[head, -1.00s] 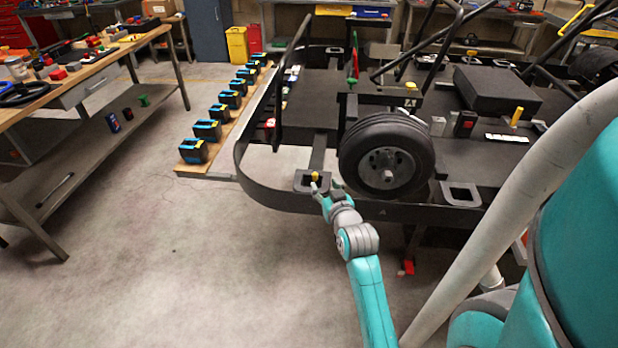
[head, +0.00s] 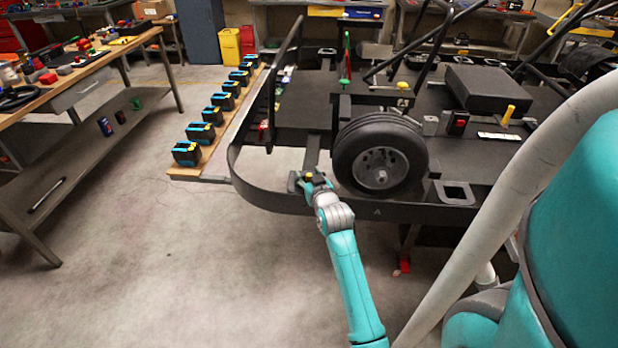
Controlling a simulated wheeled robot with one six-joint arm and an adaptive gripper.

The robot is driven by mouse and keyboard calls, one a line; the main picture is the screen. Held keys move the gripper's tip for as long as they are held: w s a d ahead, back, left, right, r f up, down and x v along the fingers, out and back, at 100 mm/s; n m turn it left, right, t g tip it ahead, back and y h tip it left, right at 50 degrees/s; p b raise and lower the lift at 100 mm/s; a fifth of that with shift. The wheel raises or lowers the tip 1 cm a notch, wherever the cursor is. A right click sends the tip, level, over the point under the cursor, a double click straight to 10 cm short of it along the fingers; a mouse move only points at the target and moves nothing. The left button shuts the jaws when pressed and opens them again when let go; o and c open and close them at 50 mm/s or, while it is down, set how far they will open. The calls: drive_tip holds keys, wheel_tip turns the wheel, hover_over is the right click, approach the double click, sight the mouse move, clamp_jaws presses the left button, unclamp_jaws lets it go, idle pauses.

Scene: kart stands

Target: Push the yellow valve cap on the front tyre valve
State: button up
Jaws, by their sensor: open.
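A small yellow cap (head: 309,175) shows at the black bracket on the kart frame's near edge, left of the front tyre. My gripper (head: 304,178) is open at this bracket, right at the yellow cap. The picture is too small to tell whether the fingers touch the cap or surround it. The black front tyre (head: 346,160) stands on the kart just right of my gripper, with a grey wheel hub. I cannot make out the valve on it.
The kart's black bumper rail (head: 236,180) curves around at the left. A row of blue-black packs lies on a wooden board (head: 216,160). A workbench (head: 60,85) stands at the far left. The floor between is clear.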

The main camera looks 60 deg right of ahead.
drive_tip(key=c, duration=0.9)
